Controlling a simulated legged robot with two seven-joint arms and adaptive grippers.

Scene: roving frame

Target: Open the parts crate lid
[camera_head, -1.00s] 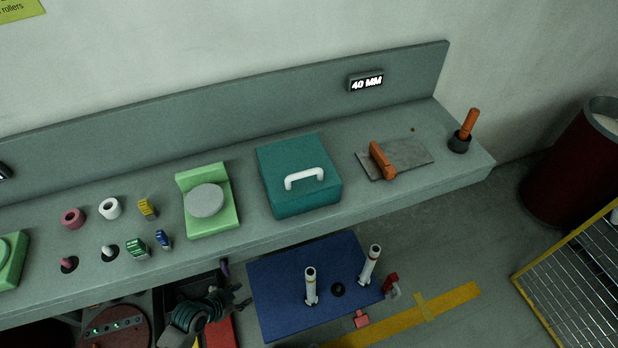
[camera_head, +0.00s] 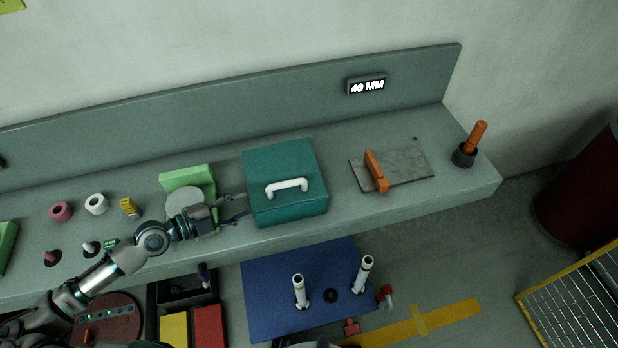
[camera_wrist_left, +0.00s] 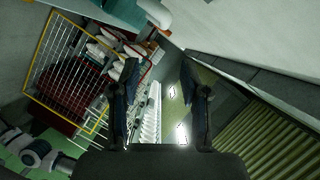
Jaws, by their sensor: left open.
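The teal parts crate (camera_head: 285,165) sits on the grey bench with its lid down. A white handle (camera_head: 287,187) stands on the near part of the lid. My left gripper (camera_head: 240,205) is open and empty, just left of the crate's front left side; I cannot tell whether a finger touches it. In the left wrist view my left gripper (camera_wrist_left: 160,85) shows two spread dark fingers. The crate's teal edge (camera_wrist_left: 125,12) and the white handle (camera_wrist_left: 155,12) show at the top of that view. My right gripper does not show.
A green block with a grey disc (camera_head: 186,200) stands behind my left gripper. To the crate's right lie a grey plate (camera_head: 408,165) with an orange handle (camera_head: 376,172) and an orange-handled tool in a dark cup (camera_head: 465,152). A blue board (camera_head: 270,290) is below the bench.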

